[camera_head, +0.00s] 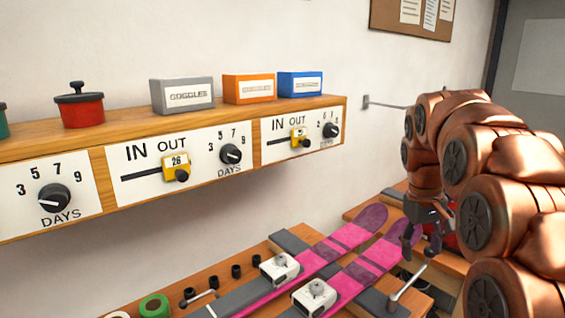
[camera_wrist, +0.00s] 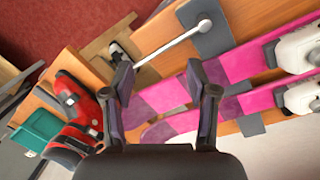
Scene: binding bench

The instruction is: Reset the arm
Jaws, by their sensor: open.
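My gripper (camera_head: 422,240) hangs from my copper-coloured arm at the right of the head view, above the right end of the bench. In the wrist view my gripper (camera_wrist: 164,88) has its two dark fingers spread apart with nothing between them. Below and beyond the fingers lie two pink and purple skis (camera_head: 345,240) with white bindings (camera_head: 315,297). The skis also show in the wrist view (camera_wrist: 240,65). Part of the bench is hidden behind my arm.
A wooden shelf (camera_head: 110,150) on the wall carries goggles boxes (camera_head: 182,93), a red pot (camera_head: 80,106) and IN/OUT dials. A metal bar (camera_wrist: 172,42) sticks up near the skis. A red and black object (camera_wrist: 78,105) and a teal box (camera_wrist: 38,130) lie at the left in the wrist view.

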